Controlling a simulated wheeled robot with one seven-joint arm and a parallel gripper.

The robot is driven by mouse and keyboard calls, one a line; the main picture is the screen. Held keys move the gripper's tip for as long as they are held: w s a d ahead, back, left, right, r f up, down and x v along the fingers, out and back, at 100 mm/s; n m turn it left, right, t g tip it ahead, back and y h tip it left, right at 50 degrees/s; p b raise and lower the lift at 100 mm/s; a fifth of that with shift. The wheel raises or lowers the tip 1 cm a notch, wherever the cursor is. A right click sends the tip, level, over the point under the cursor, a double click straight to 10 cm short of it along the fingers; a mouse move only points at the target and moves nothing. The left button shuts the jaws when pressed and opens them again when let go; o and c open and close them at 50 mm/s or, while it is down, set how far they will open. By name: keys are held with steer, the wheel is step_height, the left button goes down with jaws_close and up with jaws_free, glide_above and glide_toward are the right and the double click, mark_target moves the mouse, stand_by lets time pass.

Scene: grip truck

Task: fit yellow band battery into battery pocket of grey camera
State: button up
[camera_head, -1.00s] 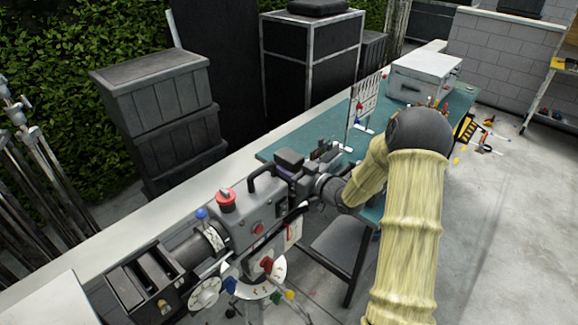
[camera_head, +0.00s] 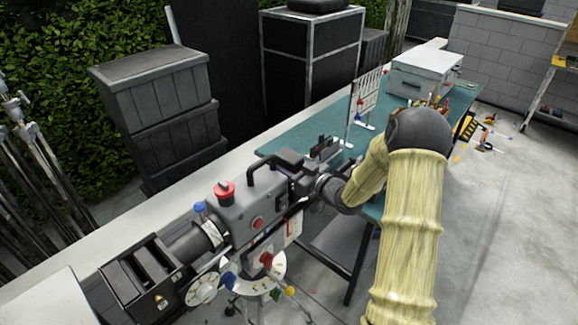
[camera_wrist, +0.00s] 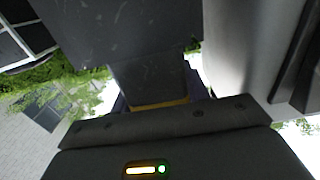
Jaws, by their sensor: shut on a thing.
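The grey camera (camera_head: 243,214) stands on a support with coloured knobs, its lens pointing to the lower left. My gripper (camera_head: 303,186) is at the camera's rear end, partly hidden by the camera and my wrist. In the wrist view, my gripper (camera_wrist: 160,103) is shut on the dark yellow band battery (camera_wrist: 150,78); the yellow band (camera_wrist: 160,105) shows near the fingers. The battery's far end runs up to a dark surface (camera_wrist: 100,35) that looks like the camera's rear. The battery pocket is hidden, and I cannot tell how deep the battery sits.
A green-topped workbench (camera_head: 305,135) stands behind the camera, with a small rack (camera_head: 365,97) and a white case (camera_head: 425,73). Stacked grey crates (camera_head: 155,105) stand at the left. The concrete floor (camera_head: 500,220) at the right is mostly clear.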

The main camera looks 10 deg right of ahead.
steer(key=shift+f+b, duration=0.85)
steer(key=shift+f, duration=0.15)
steer(key=o, duration=1.4)
steer(key=shift+r, duration=0.1)
steer(key=shift+c, duration=0.2)
steer(key=b+v, duration=0.5)
steer(key=v, duration=1.2)
steer(key=shift+s, duration=0.15)
steer(key=shift+d, duration=0.1)
